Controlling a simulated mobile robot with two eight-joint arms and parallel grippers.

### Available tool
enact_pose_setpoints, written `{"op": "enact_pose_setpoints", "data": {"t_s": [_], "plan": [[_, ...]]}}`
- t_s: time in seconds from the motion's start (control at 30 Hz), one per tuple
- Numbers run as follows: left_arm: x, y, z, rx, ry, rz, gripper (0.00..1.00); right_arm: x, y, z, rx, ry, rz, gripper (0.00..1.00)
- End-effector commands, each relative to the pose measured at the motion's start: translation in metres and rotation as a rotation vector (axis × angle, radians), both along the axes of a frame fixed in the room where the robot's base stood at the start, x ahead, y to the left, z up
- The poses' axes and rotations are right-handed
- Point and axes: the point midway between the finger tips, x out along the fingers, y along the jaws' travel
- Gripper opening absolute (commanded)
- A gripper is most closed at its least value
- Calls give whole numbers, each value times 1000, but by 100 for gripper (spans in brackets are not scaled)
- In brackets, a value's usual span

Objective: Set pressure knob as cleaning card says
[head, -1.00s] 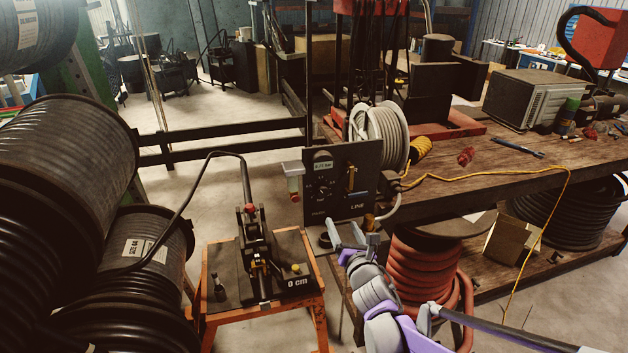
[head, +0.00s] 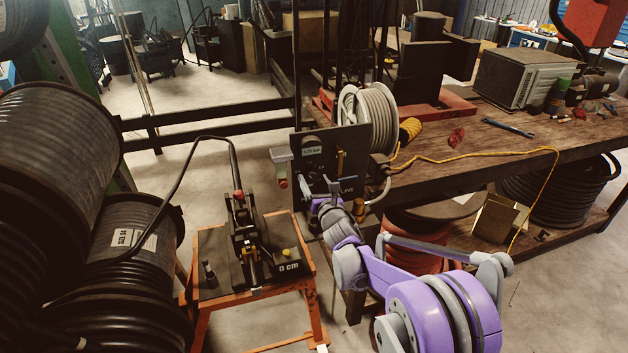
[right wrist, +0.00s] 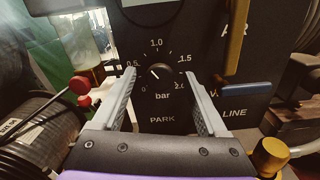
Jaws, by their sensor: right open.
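The pressure knob (right wrist: 160,72) is a small dark dial on a black panel (head: 358,140). Its scale runs from 0 to 2.0 bar. Its white mark seems to point up and left, between 0.5 and 1.0. The panel's small display (head: 312,151) appears to read 0.75 bar in the head view. My right gripper (right wrist: 160,78) is open, its two fingers spread left and right of the knob, apart from it as far as I can see. In the head view the right gripper (head: 322,198) is in front of the panel and hides the knob. I cannot make out a cleaning card. My left gripper is out of view.
A yellow lever (right wrist: 236,38) and a blue handle (right wrist: 246,88) sit right of the knob. A red-knobbed clear bowl (head: 281,160) hangs at the panel's left. An orange stand (head: 205,318) with a press is left of my arm. A wooden bench (head: 470,150) stands right.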

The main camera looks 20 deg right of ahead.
Motion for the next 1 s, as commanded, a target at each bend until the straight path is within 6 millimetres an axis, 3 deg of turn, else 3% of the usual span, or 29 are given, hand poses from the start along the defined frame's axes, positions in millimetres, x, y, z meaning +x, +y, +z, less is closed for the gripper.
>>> {"op": "enact_pose_setpoints", "data": {"t_s": [0.33,0.73,1.0], "plan": [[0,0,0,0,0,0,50,4,0,0,1,0,0,74],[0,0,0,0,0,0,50,4,0,0,1,0,0,2],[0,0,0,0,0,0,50,4,0,0,15,1,0,0]]}}
